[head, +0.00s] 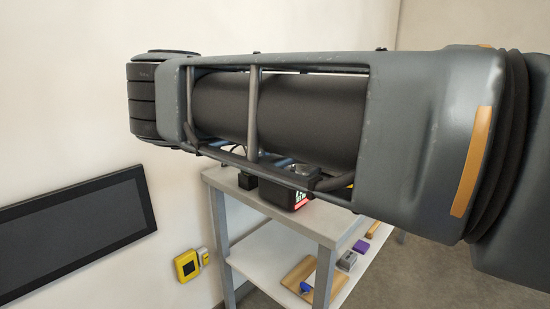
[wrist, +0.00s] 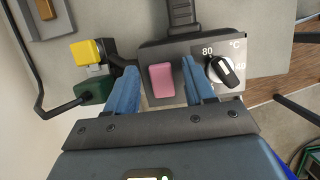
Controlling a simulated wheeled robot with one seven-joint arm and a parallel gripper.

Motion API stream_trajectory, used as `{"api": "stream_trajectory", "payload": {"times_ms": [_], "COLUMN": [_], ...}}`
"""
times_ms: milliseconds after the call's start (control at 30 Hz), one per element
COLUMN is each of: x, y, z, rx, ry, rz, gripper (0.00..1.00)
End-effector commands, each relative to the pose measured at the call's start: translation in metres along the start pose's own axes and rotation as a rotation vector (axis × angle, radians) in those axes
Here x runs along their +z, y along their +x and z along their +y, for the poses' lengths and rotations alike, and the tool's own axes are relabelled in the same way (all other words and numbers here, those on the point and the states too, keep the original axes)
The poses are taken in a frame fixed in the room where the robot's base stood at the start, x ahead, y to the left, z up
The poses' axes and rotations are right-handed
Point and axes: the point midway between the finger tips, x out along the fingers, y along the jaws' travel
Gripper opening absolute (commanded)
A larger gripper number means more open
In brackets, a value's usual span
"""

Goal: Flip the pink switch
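The pink switch (wrist: 161,80) sits on a grey metal panel (wrist: 180,47), left of a black dial (wrist: 224,71) marked 80 and 60 °C. My gripper (wrist: 159,66) is open, with its blue fingers on either side of the switch: the left one by the panel's left edge, the right one between switch and dial. Nothing is held between the fingers. I cannot tell whether a finger touches the switch or panel. In the head view my arm covers much of the cart, and the switch and gripper are hidden.
The cart (head: 328,222) stands below my arm, with a dark display unit (head: 290,198) on top and small items on its lower shelf (head: 258,262). In the wrist view, a yellow block (wrist: 86,51) and green connector (wrist: 96,91) with a black cable lie left of the panel.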

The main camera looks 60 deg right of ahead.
Motion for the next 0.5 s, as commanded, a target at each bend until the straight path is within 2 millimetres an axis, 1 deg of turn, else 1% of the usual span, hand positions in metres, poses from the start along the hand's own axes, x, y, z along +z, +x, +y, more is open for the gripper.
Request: {"api": "stream_trajectory", "payload": {"times_ms": [167,267,367,500], "x": [0.0,0.0,0.0,-0.001], "y": [0.0,-0.005,-0.016,-0.039], "z": [0.0,0.001,0.001,0.001], "rx": [0.0,0.002,0.002,0.003], "ry": [0.0,0.0,0.0,0.0], "rz": [0.0,0.0,-0.001,-0.001], "gripper": [0.53,0.53,0.53,0.53]}}
